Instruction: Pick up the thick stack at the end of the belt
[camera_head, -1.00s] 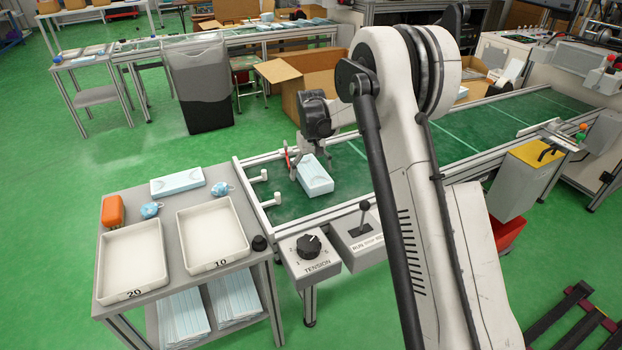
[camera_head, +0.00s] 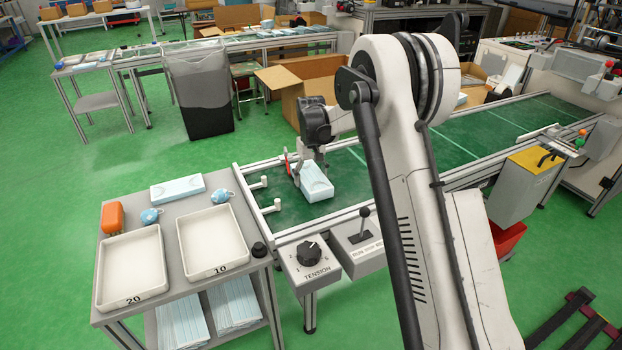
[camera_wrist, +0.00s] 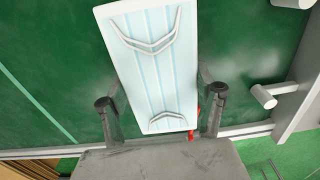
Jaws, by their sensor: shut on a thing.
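The thick stack (camera_head: 316,182) of light-blue masks is at the near end of the green belt (camera_head: 345,205). My gripper (camera_head: 305,168) points down over it and is shut on its far part. In the wrist view the stack (camera_wrist: 152,62) lies between the two dark fingers of my gripper (camera_wrist: 160,108), with its pleats and two white ear loops facing the camera. I cannot tell whether the stack touches the belt or is slightly raised.
A side table holds two white trays, marked 20 (camera_head: 133,299) and 10 (camera_head: 213,270), a flat mask stack (camera_head: 177,188) and an orange object (camera_head: 113,217). Two white posts (camera_head: 270,206) stand at the belt's end. A tension knob box (camera_head: 310,262) and lever box (camera_head: 358,249) front the belt.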

